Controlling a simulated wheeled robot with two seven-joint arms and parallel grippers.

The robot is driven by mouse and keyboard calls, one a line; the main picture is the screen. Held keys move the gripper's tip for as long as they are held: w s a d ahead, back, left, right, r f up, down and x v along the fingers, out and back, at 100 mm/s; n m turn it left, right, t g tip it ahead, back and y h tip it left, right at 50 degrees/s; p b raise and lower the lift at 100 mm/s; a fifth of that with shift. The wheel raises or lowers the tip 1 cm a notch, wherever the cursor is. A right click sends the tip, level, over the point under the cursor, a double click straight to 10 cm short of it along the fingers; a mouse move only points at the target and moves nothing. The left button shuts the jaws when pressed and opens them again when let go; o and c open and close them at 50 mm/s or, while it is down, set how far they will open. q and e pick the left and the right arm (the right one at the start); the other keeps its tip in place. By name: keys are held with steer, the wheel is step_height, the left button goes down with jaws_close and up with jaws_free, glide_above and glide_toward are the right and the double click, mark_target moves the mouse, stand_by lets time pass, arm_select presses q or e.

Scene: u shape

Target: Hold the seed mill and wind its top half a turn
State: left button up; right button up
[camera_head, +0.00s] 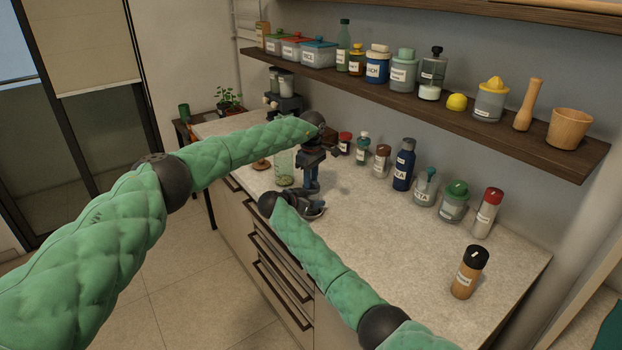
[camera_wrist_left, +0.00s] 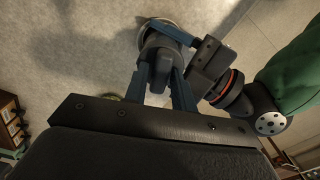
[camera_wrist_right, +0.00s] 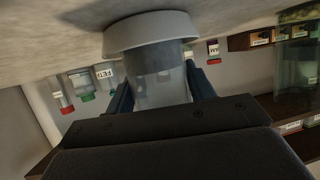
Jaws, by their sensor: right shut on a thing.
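The seed mill stands on the counter, mostly hidden by my grippers in the head view, where its pale base rim (camera_head: 319,212) shows. In the right wrist view its clear body (camera_wrist_right: 160,88) and wide pale base (camera_wrist_right: 150,30) show. My right gripper (camera_head: 300,204) is shut on the clear body from the side. My left gripper (camera_head: 311,186) points down over the mill from above. In the left wrist view its fingers (camera_wrist_left: 160,85) stand apart on either side of the mill's dark top (camera_wrist_left: 160,55); contact is unclear.
A clear jar (camera_head: 284,168) stands just left of the mill. Several jars and bottles, including a dark blue bottle (camera_head: 404,165), line the wall. A brown shaker (camera_head: 468,272) stands front right. The counter (camera_head: 390,240) between is clear. A loaded shelf (camera_head: 450,108) hangs above.

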arm_select(q)
jaws_close()
steer(key=n, duration=0.4)
steer(key=shift+n, duration=0.4)
steer(key=n, duration=0.4)
steer(key=shift+r+n, duration=0.1)
steer(key=shift+n, duration=0.2)
steer(key=n, duration=1)
steer(key=shift+n, duration=0.3)
